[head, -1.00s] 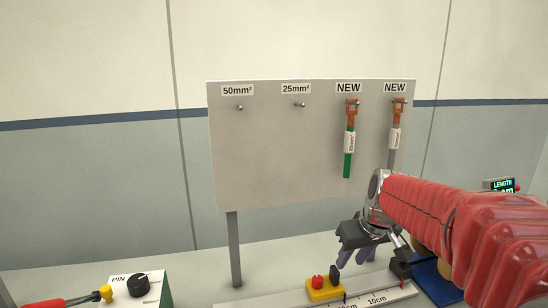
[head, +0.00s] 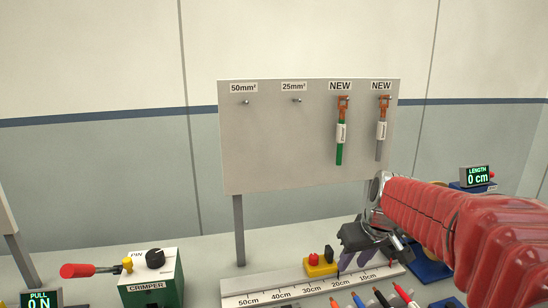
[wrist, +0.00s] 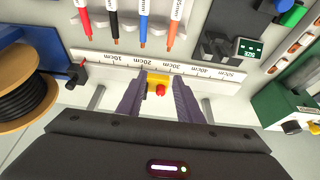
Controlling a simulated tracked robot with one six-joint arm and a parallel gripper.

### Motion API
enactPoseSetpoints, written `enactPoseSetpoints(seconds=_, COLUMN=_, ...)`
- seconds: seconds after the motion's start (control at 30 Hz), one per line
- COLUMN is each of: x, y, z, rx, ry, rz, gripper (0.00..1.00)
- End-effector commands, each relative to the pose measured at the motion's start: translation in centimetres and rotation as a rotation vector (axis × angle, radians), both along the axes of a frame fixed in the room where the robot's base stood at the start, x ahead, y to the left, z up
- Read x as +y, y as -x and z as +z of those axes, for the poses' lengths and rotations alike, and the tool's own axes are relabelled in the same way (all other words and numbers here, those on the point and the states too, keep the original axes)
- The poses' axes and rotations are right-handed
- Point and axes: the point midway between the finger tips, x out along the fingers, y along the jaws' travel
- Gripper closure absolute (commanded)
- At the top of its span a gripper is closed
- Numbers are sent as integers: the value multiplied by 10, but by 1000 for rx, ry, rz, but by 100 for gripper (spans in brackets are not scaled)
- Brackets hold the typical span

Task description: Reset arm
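My gripper (head: 358,262) hangs at the end of my red-sleeved arm, above the bench and the ruler, at the right in the head view. In the wrist view its two purple-grey fingers (wrist: 158,108) are apart with nothing held between them. A yellow block with a red button (wrist: 159,84) shows in the gap, on the bench beyond the fingertips. The same yellow block (head: 321,266) stands behind the ruler in the head view. A green cable (head: 340,150) and a grey cable (head: 381,142) hang from pegs labelled NEW on the board (head: 265,150).
A green crimper (head: 152,282) stands left. A length display (head: 478,177) is at right; a cable spool (wrist: 22,97) shows in the wrist view. The 50mm² and 25mm² pegs are bare.

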Motion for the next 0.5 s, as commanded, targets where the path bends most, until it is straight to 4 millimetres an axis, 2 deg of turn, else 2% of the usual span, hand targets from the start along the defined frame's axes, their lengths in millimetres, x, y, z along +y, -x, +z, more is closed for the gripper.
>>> enactPoseSetpoints(seconds=0.27, x=1, y=1, z=-1, rx=7, ry=-15, rz=-39, gripper=67)
enactPoseSetpoints(seconds=0.5, x=0, y=28, z=-24, rx=74, ry=-30, rz=-126, gripper=67)
